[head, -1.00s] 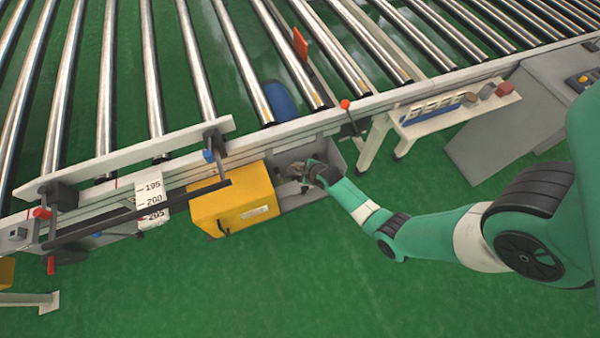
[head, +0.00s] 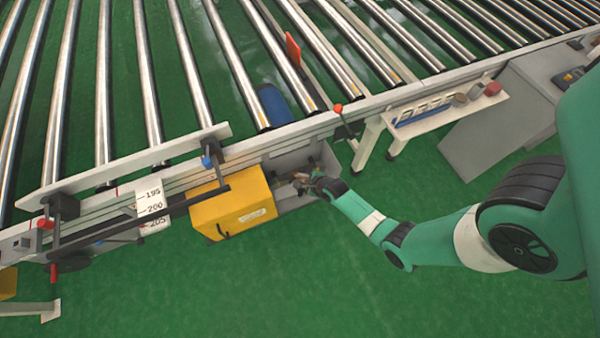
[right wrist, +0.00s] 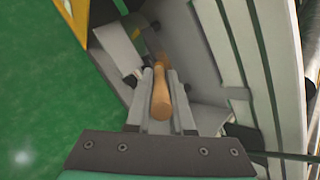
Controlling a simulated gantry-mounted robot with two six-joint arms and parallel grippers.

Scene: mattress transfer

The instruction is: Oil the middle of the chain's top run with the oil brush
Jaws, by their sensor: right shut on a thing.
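My right gripper (head: 308,180) is at the open grey housing (head: 292,203) beside the yellow cover (head: 233,204). In the right wrist view the gripper (right wrist: 160,88) is shut on the wooden handle of the oil brush (right wrist: 161,95). The handle points away from the wrist into the housing (right wrist: 205,55). The bristle end is too small and hidden to make out. The chain cannot be made out clearly in either view, so I cannot tell whether the brush touches it. My left gripper is not in view.
The conveyor rail (head: 385,99) and steel rollers (head: 190,65) run behind the housing. A blue cylinder (head: 275,105) lies under the rollers. A small white shelf (head: 440,113) with cans stands to the right. Green floor in front is clear.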

